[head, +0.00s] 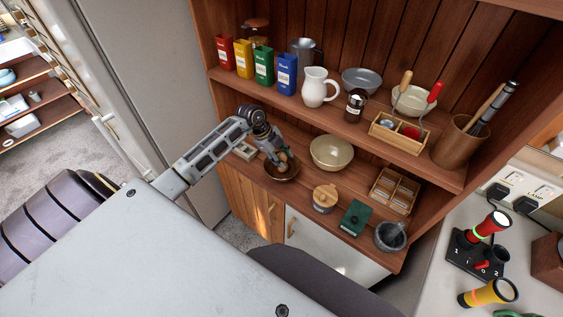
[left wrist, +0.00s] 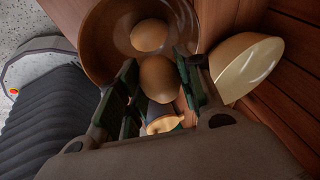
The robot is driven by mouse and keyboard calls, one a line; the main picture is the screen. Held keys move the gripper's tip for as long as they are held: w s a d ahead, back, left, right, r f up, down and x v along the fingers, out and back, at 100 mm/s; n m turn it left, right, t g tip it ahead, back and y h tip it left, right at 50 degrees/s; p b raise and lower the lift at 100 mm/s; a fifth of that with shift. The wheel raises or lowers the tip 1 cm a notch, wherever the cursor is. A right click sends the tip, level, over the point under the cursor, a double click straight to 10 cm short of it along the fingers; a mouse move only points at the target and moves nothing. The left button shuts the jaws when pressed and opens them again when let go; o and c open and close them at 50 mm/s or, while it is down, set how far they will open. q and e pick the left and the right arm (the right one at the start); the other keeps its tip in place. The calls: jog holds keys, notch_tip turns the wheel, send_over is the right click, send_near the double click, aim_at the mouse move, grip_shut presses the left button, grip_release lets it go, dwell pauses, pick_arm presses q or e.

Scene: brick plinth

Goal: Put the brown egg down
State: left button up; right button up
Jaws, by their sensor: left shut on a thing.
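The brown egg (left wrist: 160,80) sits between the fingers of my left gripper (left wrist: 158,88) in the left wrist view. In the head view the left gripper (head: 278,158) reaches down over a dark brown bowl (head: 283,177) on the cabinet's lower shelf, with the egg (head: 285,156) at its fingertips. In the left wrist view a second brown egg (left wrist: 149,35) lies inside the brown bowl (left wrist: 100,35). The held egg is at the bowl's near rim; whether it touches the bowl, I cannot tell. My right gripper is not in view.
A cream bowl (head: 331,153) stands to the right of the brown bowl. A wooden-lidded jar (head: 325,197), a green box (head: 354,217) and a grey mortar (head: 390,236) stand nearer the right. The upper shelf with a white pitcher (head: 318,87) is above the arm.

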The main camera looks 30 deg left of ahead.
pick_arm(q)
jog(key=shift+f, duration=1.45)
jog(key=shift+o, duration=1.4)
jog(key=shift+f, duration=0.15)
jog(key=o, duration=0.5)
jog(key=shift+c, duration=0.2)
jog(key=shift+a+r, duration=0.1)
jog(key=shift+r, duration=0.2)
jog(key=v, duration=1.1)
jog(key=shift+s+r, duration=0.15)
jog(key=shift+r, duration=0.15)
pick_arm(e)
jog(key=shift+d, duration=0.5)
pick_arm(q)
jog(key=shift+a, duration=0.15)
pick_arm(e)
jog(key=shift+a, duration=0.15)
